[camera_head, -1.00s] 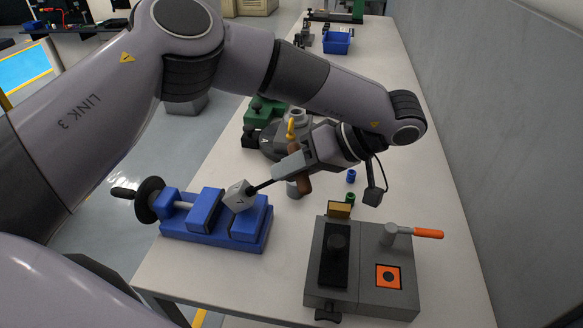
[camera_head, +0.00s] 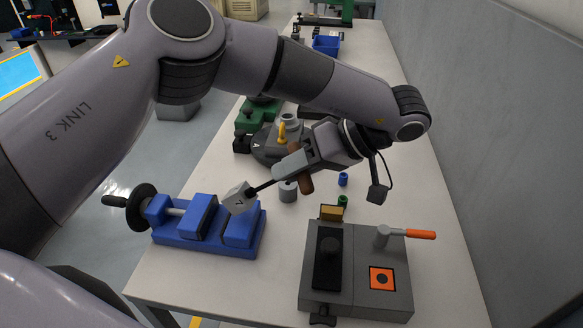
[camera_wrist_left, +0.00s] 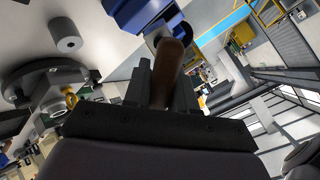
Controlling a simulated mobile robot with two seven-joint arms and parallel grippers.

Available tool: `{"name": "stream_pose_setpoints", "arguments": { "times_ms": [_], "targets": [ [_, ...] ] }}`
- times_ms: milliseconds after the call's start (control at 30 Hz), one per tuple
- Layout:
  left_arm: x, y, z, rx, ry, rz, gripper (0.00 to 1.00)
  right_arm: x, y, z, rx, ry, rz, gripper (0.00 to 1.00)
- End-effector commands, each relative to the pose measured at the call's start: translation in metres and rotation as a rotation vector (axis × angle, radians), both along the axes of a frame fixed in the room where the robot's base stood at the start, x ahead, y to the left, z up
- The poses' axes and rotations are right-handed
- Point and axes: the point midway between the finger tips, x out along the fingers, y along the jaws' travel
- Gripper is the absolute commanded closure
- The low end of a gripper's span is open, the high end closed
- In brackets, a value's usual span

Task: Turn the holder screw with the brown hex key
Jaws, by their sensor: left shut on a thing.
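My left gripper (camera_head: 296,168) is shut on the brown handle of the hex key (camera_head: 307,182). The handle also shows between the dark fingers in the left wrist view (camera_wrist_left: 169,72); the metal shaft of the key cannot be made out. The holder screw cannot be picked out. My right gripper is not in view.
A grey fixture (camera_head: 310,291) with an orange-handled lever (camera_head: 420,235) stands at the front right. A grey cylinder (camera_head: 288,192), a small blue cylinder (camera_head: 343,179) and a round grey device (camera_head: 267,148) stand near the gripper. The right strip of the table is clear.

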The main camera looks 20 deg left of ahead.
Motion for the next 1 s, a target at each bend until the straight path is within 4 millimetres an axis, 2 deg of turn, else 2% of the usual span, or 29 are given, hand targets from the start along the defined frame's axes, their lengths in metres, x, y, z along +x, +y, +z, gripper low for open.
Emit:
{"name": "stream_pose_setpoints", "arguments": {
  "times_ms": [1000],
  "targets": [
    [0.004, -0.015, 0.013, 0.001, -0.001, 0.000, 1.00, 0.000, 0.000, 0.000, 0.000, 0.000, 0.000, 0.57]
  ]
}}
